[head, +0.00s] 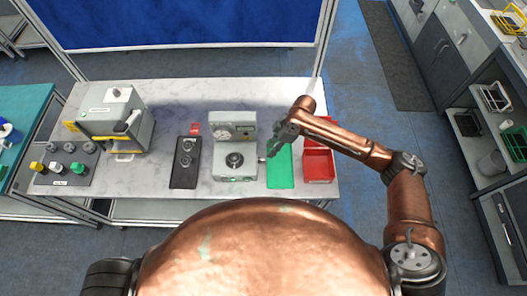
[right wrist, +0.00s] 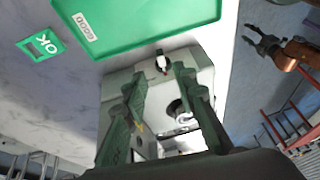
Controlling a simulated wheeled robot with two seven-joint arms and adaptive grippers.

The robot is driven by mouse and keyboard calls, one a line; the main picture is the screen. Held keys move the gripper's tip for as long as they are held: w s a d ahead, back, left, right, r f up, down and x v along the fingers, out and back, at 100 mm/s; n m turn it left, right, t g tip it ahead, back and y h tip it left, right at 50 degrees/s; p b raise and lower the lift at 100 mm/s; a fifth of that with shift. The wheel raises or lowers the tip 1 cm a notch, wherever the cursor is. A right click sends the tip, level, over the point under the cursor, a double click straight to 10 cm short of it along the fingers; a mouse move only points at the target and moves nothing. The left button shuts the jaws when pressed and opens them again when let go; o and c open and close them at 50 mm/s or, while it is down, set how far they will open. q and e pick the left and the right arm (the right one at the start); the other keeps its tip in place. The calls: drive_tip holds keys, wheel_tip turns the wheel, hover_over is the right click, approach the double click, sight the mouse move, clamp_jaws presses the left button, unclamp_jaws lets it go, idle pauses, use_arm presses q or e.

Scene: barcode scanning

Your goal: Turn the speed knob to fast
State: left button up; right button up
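The grey machine (head: 234,160) stands at the middle of the table, with a gauge panel at its back and a round black dial (head: 234,160) on top. I cannot read any speed marks. My right gripper (head: 267,153) is at the machine's right side. My left gripper (right wrist: 253,38) shows in the right wrist view, open and empty, away from the machine.
A green tray (head: 280,167) and a red bin (head: 319,166) lie right of the machine, under and beside my right arm. A dark plate (head: 185,164) lies left of it. A larger grey device (head: 116,116) and a knob board (head: 65,165) stand further left.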

sight(261, 161)
drive_tip(key=p+x, duration=0.1)
drive_tip(key=x, duration=0.6)
drive_tip(key=shift+s+a+f, duration=0.1)
drive_tip(key=shift+f, duration=0.3)
drive_tip(key=shift+c, duration=0.2)
